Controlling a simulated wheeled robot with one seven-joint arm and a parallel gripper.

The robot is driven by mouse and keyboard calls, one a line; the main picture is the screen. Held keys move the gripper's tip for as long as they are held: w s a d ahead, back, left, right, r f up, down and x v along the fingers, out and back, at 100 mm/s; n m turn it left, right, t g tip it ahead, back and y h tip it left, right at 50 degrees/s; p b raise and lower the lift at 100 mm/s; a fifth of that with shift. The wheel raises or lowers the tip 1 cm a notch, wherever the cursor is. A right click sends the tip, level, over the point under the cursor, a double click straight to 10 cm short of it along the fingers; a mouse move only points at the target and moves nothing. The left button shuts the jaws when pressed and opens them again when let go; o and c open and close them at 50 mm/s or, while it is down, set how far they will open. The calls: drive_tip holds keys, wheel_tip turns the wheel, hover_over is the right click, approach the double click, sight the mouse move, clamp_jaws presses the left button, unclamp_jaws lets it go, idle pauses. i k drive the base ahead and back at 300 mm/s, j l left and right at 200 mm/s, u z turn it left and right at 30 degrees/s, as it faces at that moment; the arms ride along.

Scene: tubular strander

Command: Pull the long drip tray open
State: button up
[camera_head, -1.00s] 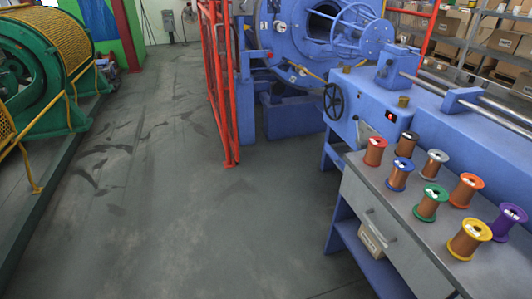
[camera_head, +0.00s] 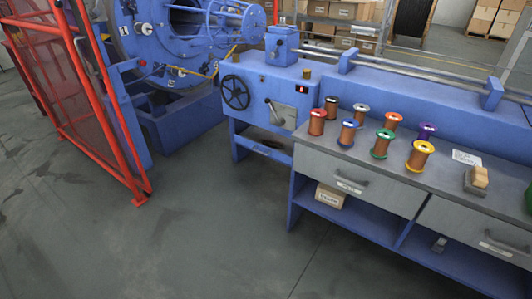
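No part is clearly readable as the long drip tray. My gripper is not in view.
A grey-topped bench holds several wire spools (camera_head: 383,143). It has two shut drawers (camera_head: 352,182) with handles and an open blue shelf with a carton (camera_head: 329,195). A red mesh guard (camera_head: 75,90) stands at left. The floor (camera_head: 220,235) in front is clear.

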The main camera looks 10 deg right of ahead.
sight(264, 141)
drive_tip(key=i+j+z, duration=0.15)
drive_tip(key=i+j, duration=0.15)
drive_tip(key=i, duration=0.2)
drive_tip(key=i+j+z, duration=0.15)
drive_tip(key=i+j, duration=0.15)
drive_tip(key=i, duration=0.15)
drive_tip(key=i+j+z, duration=0.15)
drive_tip(key=i+j, duration=0.25)
drive_tip(key=i+j+z, duration=0.15)
drive_tip(key=i+j, duration=0.3)
drive_tip(key=i+j+z, duration=0.15)
drive_tip(key=i+j, duration=0.25)
drive_tip(key=i+j+z, duration=0.15)
drive_tip(key=i+j, duration=0.2)
drive_tip(key=j, duration=0.3)
drive_tip(key=i+j+z, duration=0.15)
drive_tip(key=i+j, duration=0.2)
drive_tip(key=j, duration=0.2)
